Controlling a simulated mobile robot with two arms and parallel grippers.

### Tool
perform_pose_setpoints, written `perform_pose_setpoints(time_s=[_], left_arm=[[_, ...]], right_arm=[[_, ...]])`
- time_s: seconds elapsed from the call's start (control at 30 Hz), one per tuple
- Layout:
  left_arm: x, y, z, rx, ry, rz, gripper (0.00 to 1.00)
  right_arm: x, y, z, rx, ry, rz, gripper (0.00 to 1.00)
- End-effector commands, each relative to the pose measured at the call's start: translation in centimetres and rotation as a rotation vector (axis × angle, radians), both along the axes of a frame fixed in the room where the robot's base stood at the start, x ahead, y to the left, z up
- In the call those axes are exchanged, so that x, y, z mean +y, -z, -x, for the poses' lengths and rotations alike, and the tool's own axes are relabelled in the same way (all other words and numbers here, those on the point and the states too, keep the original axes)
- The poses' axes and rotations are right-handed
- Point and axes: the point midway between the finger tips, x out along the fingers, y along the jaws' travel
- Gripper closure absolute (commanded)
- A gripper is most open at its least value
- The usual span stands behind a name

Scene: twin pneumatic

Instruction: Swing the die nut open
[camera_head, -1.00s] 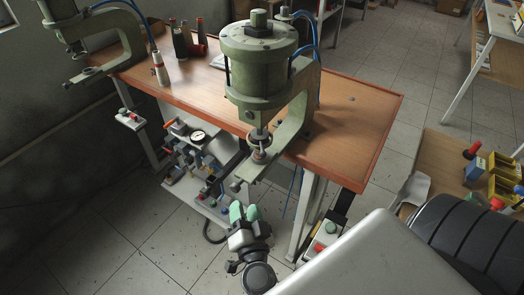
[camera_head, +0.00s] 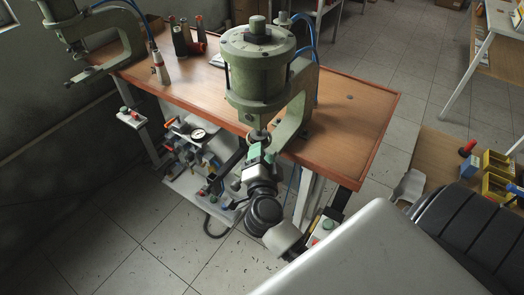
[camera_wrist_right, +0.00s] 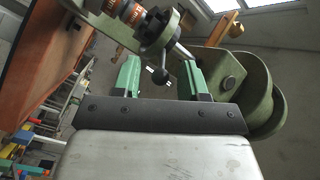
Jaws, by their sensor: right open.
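The green pneumatic press (camera_head: 259,65) stands at the table's front edge. In the right wrist view its die nut (camera_wrist_right: 155,25) is a dark part with spokes, below an orange-banded spindle. A rod ending in a black ball (camera_wrist_right: 160,76) hangs from it. My right gripper (camera_head: 256,153) is under the press head, open, with green fingers. In the wrist view the ball lies between the spread fingers of the right gripper (camera_wrist_right: 158,70); I cannot tell whether either finger touches it. In the head view my gripper mostly hides the nut. My left gripper is not in view.
A second press (camera_head: 95,30) stands at the table's left end. Bottles (camera_head: 180,40) stand on the wooden table (camera_head: 350,110). A gauge and valve unit (camera_head: 198,134) sits below it. Yellow bins (camera_head: 497,180) are at the right. The press frame closely flanks my gripper.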

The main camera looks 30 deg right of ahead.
Motion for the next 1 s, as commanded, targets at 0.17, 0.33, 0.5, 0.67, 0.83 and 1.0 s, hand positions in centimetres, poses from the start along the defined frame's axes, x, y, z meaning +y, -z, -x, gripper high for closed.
perform_pose_setpoints(time_s=[0.17, 0.33, 0.5, 0.67, 0.83, 1.0], left_arm=[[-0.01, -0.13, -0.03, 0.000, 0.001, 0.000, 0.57], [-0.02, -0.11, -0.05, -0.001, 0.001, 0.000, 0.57], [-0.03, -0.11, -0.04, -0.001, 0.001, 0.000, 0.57], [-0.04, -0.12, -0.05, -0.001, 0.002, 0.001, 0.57], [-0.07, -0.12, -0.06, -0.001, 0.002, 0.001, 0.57], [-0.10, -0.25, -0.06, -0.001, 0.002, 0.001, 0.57]], right_arm=[[-0.41, -0.01, -0.61, -0.001, 0.000, -0.002, 0.57], [-0.42, 0.02, -0.60, -0.001, 0.000, -0.001, 0.57], [-0.40, 0.01, -0.59, -0.001, 0.000, -0.001, 0.77], [-0.39, 0.01, -0.58, -0.001, 0.000, -0.001, 1.00], [-0.39, 0.01, -0.57, -0.001, 0.000, -0.001, 1.00], [-0.30, -0.01, -0.75, 0.000, 0.006, -0.001, 1.00]])
